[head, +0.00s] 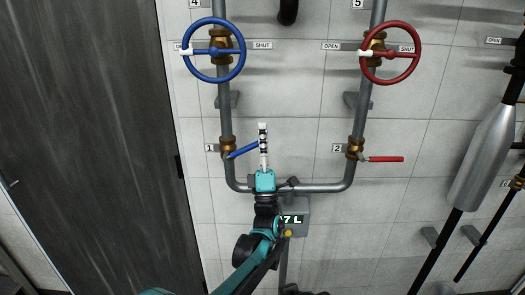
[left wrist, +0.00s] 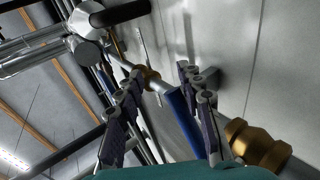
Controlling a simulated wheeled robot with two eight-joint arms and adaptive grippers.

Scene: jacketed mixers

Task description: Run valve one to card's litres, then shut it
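Valve one is a brass valve (head: 228,147) on the left grey pipe, beside a label "1". Its blue lever (head: 243,150) slants up to the right, partway between level and the pipe's line. My left gripper (head: 263,130) is at the lever's free end. In the left wrist view, the blue lever (left wrist: 181,118) passes between the two parted fingers of my left gripper (left wrist: 161,76); firm contact is not visible. A grey meter box (head: 301,207) shows "7 L"; my arm may cover digits to its left. No litre card is readable. My right gripper is not in view.
Valve two has a level red lever (head: 386,159) to the right. A blue handwheel (head: 240,66) and a red handwheel (head: 417,55) are above, their white marks toward OPEN. A yellow button (head: 288,233) is below the display. A silver vessel (head: 484,155) stands right.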

